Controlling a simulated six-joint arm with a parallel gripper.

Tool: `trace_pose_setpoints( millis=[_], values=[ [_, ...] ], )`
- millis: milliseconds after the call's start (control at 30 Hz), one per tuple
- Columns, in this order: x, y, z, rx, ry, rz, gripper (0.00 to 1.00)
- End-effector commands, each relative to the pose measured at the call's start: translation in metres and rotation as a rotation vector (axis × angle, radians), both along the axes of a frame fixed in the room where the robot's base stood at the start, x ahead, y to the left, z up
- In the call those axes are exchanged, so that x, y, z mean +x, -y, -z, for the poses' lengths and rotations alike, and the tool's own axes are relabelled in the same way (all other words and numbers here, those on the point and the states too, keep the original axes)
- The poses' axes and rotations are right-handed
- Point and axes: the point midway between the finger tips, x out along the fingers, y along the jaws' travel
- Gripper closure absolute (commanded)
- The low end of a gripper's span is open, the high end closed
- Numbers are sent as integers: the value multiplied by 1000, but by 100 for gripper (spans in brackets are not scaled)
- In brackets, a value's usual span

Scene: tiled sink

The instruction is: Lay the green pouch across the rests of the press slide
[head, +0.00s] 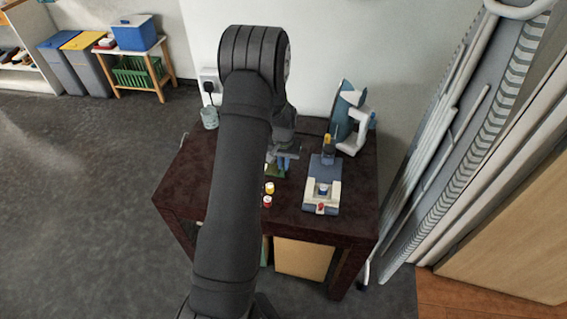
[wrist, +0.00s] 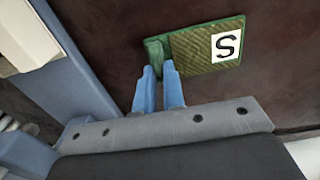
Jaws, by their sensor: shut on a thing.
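The green pouch (wrist: 195,50), flat with a white label bearing a black S, shows in the wrist view against the dark tabletop. My gripper (wrist: 159,70) has its blue fingers shut on the raised green part at the pouch's left end. In the head view the pouch (head: 273,172) is mostly hidden by my arm and gripper (head: 284,160). The press (head: 323,170), blue-grey, stands just right of my gripper, with a white slide (head: 311,194) at its front. A blue-grey edge, seemingly the press (wrist: 75,65), shows at left in the wrist view. Whether the pouch touches the table is unclear.
A grey cup (head: 210,118) sits at the back left. The dark table (head: 185,180) is clear at left.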

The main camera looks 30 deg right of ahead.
Motion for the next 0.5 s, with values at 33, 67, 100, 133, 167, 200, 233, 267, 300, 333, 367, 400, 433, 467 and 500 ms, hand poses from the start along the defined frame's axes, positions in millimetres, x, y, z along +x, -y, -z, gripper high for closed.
trace_pose_setpoints(
  millis=[33, 67, 100, 133, 167, 200, 233, 267, 300, 333, 367, 400, 433, 467, 500],
  values=[
    [0, 0, 2, 1, -1, 0, 100],
    [0, 0, 3, 1, -1, 0, 100],
    [0, 0, 2, 1, -1, 0, 83],
    [0, 0, 2, 1, -1, 0, 77],
    [0, 0, 2, 1, -1, 0, 71],
    [0, 0, 2, 1, -1, 0, 69],
    [0, 0, 2, 1, -1, 0, 69],
    [0, 0, 2, 1, -1, 0, 69],
    [0, 0, 2, 1, -1, 0, 69],
    [0, 0, 2, 0, 0, 0, 69],
    [0, 0, 2, 0, 0, 0, 69],
    [0, 0, 2, 0, 0, 0, 69],
    [0, 0, 2, 0, 0, 0, 69],
    [0, 0, 1, 0, 0, 0, 69],
    [0, 0, 0, 0, 0, 0, 69]
  ],
)
